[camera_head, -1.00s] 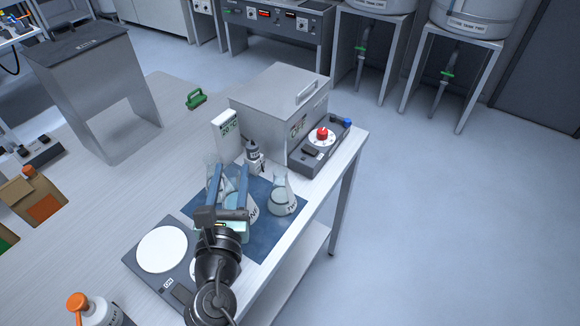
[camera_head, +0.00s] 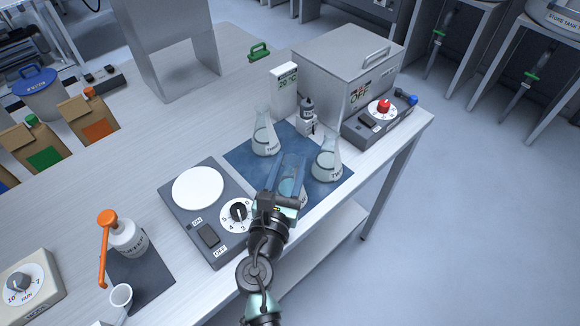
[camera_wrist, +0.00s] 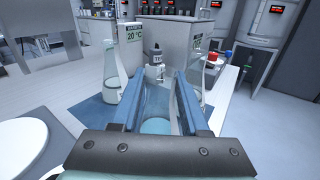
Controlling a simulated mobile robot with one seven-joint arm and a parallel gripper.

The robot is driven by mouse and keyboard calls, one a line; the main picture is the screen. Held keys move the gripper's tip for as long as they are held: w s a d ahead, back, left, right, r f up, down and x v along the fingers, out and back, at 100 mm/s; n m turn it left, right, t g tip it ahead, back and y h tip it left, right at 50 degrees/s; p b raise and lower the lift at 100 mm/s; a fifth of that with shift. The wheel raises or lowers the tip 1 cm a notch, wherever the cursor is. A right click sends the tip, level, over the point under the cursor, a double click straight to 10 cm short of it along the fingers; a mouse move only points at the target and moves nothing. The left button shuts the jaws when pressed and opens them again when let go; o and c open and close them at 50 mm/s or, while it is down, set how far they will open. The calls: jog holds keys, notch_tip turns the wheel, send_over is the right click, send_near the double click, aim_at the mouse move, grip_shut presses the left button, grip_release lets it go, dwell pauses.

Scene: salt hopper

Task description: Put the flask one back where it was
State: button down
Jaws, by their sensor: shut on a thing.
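My gripper (camera_head: 291,160) is shut on a glass flask (camera_head: 288,188) with pale liquid, over the front part of the blue mat (camera_head: 243,158). Most of this flask and its label are hidden by the blue fingers; I cannot tell whether its base touches the mat. In the wrist view, its liquid (camera_wrist: 155,125) shows between the fingers (camera_wrist: 160,90). The flask marked THREE (camera_head: 266,141) stands on the mat to the left and behind. The flask marked TWO (camera_head: 327,163) stands close to the right. Both are upright.
A hotplate (camera_head: 207,208) lies left of the mat. A small dropper bottle (camera_head: 307,114) and a 20 °C display (camera_head: 284,90) stand behind it, before a grey lidded box (camera_head: 345,62). A red-knobbed control unit (camera_head: 380,118) is at the right. The bench's right edge is near.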

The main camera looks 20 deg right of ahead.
jog(key=shift+f, duration=0.1)
jog(key=shift+c, duration=2)
grip_release()
